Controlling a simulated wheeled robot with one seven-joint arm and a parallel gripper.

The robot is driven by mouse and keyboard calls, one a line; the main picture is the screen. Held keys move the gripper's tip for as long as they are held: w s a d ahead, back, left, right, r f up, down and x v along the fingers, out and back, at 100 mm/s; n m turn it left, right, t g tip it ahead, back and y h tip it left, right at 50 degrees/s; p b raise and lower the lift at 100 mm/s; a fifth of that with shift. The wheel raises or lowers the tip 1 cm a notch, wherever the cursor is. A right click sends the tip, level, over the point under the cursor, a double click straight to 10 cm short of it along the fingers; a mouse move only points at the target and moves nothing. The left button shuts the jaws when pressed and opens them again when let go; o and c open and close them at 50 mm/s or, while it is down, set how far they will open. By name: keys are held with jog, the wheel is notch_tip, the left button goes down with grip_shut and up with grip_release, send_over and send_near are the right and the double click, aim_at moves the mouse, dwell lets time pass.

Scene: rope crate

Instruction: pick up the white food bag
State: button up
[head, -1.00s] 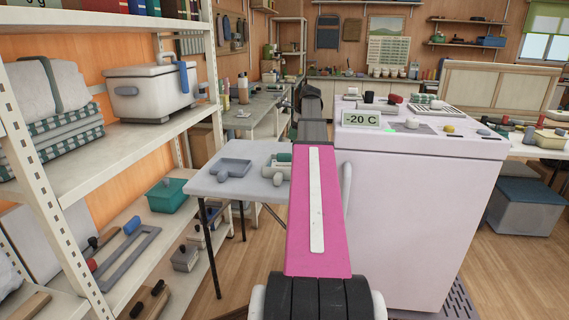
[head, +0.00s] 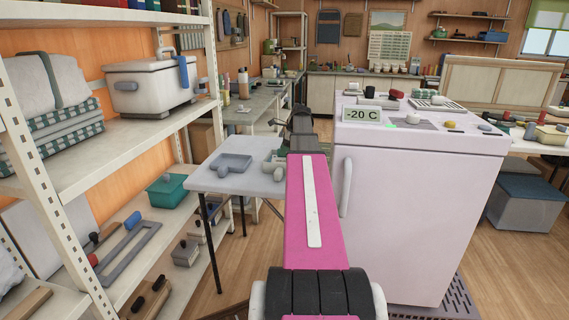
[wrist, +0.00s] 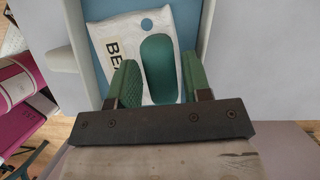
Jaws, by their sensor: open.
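The white food bag (wrist: 133,42) shows in the wrist view. It has dark letters starting "BE" and a rounded green patch on its face. It lies in a container with a blue inside and pale walls (wrist: 228,35). My gripper (wrist: 158,65) is open, with its green fingers apart over the lower part of the bag. The green patch shows between the fingers. I cannot tell whether the fingers touch the bag. The gripper's black base hides the bag's near end. I cannot make out the bag or the fingers in the head view.
A white cabinet (head: 415,215) with a "-20 C" display (head: 362,114) stands right of my arm. A small grey table (head: 225,182) with a shallow tray stands left of it. Shelving (head: 150,130) fills the left side.

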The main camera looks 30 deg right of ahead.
jog(key=shift+f, duration=0.1)
grip_shut()
notch_tip(320, 180, up, 10)
dwell(0.7)
